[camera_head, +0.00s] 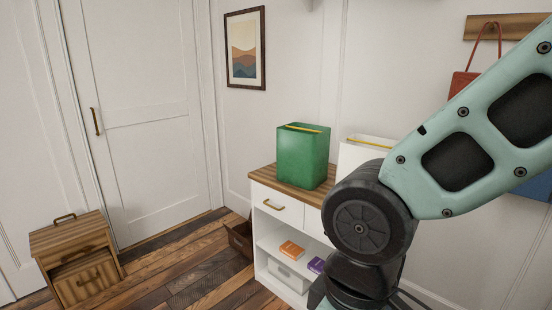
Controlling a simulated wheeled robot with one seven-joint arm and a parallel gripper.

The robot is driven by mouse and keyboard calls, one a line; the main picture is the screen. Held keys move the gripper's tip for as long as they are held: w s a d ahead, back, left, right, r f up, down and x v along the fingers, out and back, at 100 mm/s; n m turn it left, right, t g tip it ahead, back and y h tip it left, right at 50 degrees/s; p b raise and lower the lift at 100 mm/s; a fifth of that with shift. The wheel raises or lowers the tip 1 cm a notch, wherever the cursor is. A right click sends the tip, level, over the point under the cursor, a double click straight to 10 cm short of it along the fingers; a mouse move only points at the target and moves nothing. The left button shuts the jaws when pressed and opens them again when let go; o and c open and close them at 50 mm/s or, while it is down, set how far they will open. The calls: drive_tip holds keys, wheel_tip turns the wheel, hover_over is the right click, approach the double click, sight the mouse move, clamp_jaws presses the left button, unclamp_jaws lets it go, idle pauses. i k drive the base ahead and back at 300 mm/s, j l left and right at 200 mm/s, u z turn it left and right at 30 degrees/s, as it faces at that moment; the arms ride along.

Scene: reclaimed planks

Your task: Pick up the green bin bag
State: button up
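A green bin (302,158), a boxy upright container with a yellow strip across its top, stands on the wooden top of a white cabinet (290,236). It is the only green bag-like thing in view. My arm crosses the right side of the picture, to the right of the green bin and apart from it in the picture. My gripper is out of view. The arm hides the right part of the cabinet.
A white bin (362,151) with a yellow strip stands right of the green one, partly behind my arm. Books (291,250) lie on the cabinet's shelf. A wooden drawer box (80,262) stands on the floor at left. A brown box (241,238) sits beside the cabinet. Open floor lies between.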

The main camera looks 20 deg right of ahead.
sight(302, 150)
drive_tip(key=i+j+u, duration=0.3)
drive_tip(key=i, duration=0.6)
drive_tip(key=i+u, duration=0.3)
drive_tip(key=i, duration=0.6)
drive_tip(key=i+j+z, duration=0.1)
drive_tip(key=i+z, duration=0.2)
drive_tip(key=i, duration=0.15)
drive_tip(key=i+j+z, duration=0.15)
drive_tip(key=i+z, duration=0.2)
drive_tip(key=i+j+z, duration=1.2)
drive_tip(key=j+z, duration=0.2)
drive_tip(key=j, duration=0.15)
